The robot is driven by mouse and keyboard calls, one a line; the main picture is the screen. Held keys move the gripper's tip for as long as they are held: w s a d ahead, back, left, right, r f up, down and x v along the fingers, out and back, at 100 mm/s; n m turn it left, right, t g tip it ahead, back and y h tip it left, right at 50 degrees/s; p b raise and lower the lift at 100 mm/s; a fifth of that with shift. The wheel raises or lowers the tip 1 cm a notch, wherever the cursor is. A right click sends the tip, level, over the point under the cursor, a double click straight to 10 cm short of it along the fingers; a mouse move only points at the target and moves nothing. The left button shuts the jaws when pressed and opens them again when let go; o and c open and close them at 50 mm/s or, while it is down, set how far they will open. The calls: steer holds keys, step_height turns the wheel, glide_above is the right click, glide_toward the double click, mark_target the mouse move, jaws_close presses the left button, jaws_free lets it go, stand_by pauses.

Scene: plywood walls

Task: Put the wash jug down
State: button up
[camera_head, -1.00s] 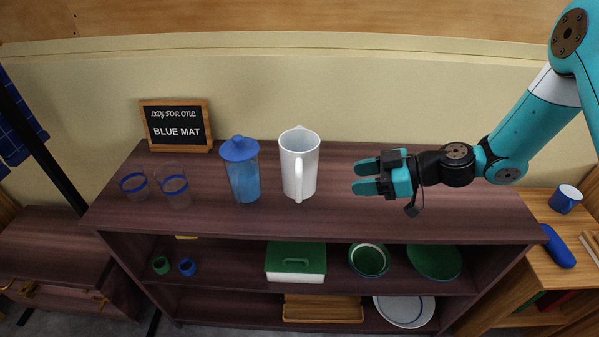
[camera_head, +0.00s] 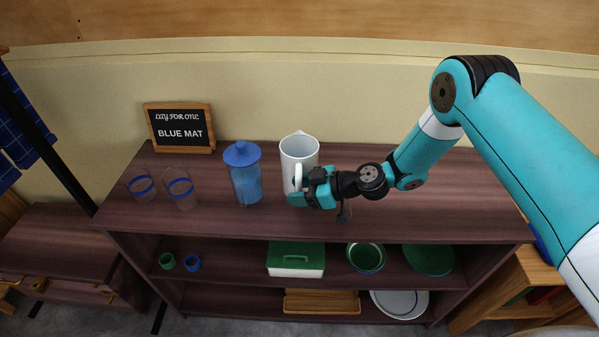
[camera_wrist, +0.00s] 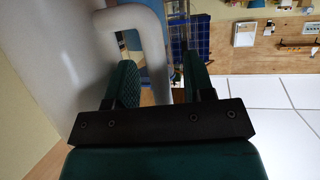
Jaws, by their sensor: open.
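The white wash jug (camera_head: 297,152) stands upright on the top of the dark wooden shelf unit (camera_head: 400,222). Its handle faces the front. My gripper (camera_head: 297,192) is open at the jug's lower front right, by the handle. In the wrist view the jug's white wall (camera_wrist: 60,50) fills the left side, and its handle (camera_wrist: 150,35) curves in between the two open fingers (camera_wrist: 165,85). I cannot tell whether the fingers touch the handle. My gripper hides part of the jug's lower side in the head view.
A blue-lidded pitcher (camera_head: 244,175) stands close left of the jug. Two blue-banded glasses (camera_head: 180,188) and a sign reading "BLUE MAT" (camera_head: 180,128) are farther left. Lower shelves hold a green-lidded box (camera_head: 296,260), a green bowl (camera_head: 366,258) and plates. The shelf top is free at right.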

steer(key=shift+a, duration=0.1)
steer(key=shift+c, duration=0.5)
jaws_close()
steer(key=shift+r, duration=0.2)
